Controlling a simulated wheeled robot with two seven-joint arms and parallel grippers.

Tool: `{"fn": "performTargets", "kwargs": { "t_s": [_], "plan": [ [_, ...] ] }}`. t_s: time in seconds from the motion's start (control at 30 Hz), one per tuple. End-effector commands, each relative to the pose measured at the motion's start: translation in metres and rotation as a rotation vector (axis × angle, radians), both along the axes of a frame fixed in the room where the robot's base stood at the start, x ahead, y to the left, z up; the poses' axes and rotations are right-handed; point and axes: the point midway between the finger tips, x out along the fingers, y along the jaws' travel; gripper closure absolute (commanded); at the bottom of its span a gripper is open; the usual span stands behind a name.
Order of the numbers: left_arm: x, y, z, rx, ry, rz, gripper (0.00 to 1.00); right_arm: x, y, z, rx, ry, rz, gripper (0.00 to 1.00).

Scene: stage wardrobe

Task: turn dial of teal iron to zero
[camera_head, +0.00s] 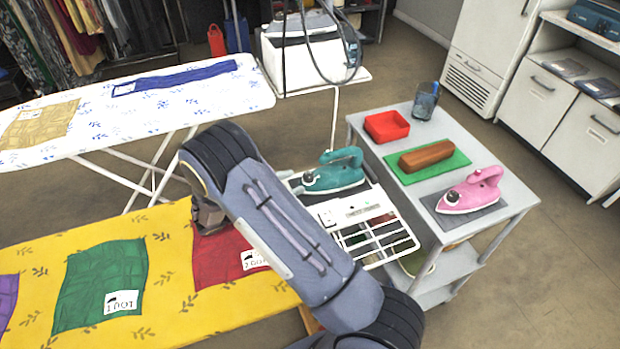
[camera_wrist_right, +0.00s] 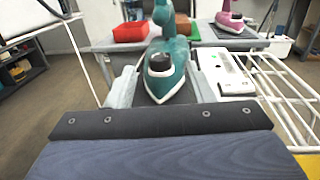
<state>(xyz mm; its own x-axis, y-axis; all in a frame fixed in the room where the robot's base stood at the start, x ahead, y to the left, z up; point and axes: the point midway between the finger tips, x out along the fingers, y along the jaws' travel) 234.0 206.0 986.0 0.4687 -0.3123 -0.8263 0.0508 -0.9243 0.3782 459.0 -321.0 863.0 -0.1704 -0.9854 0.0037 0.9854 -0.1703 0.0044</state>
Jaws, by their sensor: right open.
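The teal iron (camera_head: 334,174) rests on a white stand at the end of the yellow ironing board, its nose pointing left. In the right wrist view the iron (camera_wrist_right: 172,52) faces me nose first. Its dark round dial (camera_wrist_right: 160,62) shows on top near the nose; it also shows in the head view (camera_head: 309,177). I cannot read its setting. My right gripper (camera_wrist_right: 163,84) is open and empty, one finger on each side of the iron's nose in the wrist picture. I cannot tell whether they touch it. My left gripper is out of view.
The wire rack (camera_head: 385,236) lies right of the stand. The yellow board (camera_head: 170,285) carries folded cloths.

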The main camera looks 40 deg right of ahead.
Motion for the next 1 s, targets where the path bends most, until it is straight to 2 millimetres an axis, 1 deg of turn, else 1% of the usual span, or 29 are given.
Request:
{"fn": "performTargets", "kwargs": {
  "t_s": [0.03, 0.1, 0.3, 0.47, 0.7, 0.73, 0.77, 1.0],
  "plan": [
    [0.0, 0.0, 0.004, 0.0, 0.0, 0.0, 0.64, -0.003, -0.009, 0.002, 0.001, 0.003, -0.004, 0.52],
    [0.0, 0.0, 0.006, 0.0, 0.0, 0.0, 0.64, -0.004, -0.021, 0.002, 0.001, 0.004, -0.004, 0.52],
    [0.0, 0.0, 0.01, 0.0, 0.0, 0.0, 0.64, -0.009, -0.049, 0.001, 0.004, 0.003, -0.002, 0.52],
    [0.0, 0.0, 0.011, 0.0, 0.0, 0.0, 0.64, -0.011, -0.059, 0.001, 0.004, 0.003, -0.001, 0.52],
    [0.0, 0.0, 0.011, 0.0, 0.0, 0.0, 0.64, -0.011, -0.06, 0.0, 0.005, 0.003, 0.0, 0.52],
    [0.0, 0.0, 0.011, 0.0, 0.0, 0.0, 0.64, -0.011, -0.06, 0.0, 0.005, 0.003, 0.0, 0.53],
    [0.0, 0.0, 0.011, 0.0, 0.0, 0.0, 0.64, -0.011, -0.06, 0.0, 0.005, 0.003, 0.0, 0.57],
    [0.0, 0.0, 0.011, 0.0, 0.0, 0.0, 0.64, -0.011, -0.059, 0.0, 0.005, 0.003, 0.0, 0.89]
  ]
}}
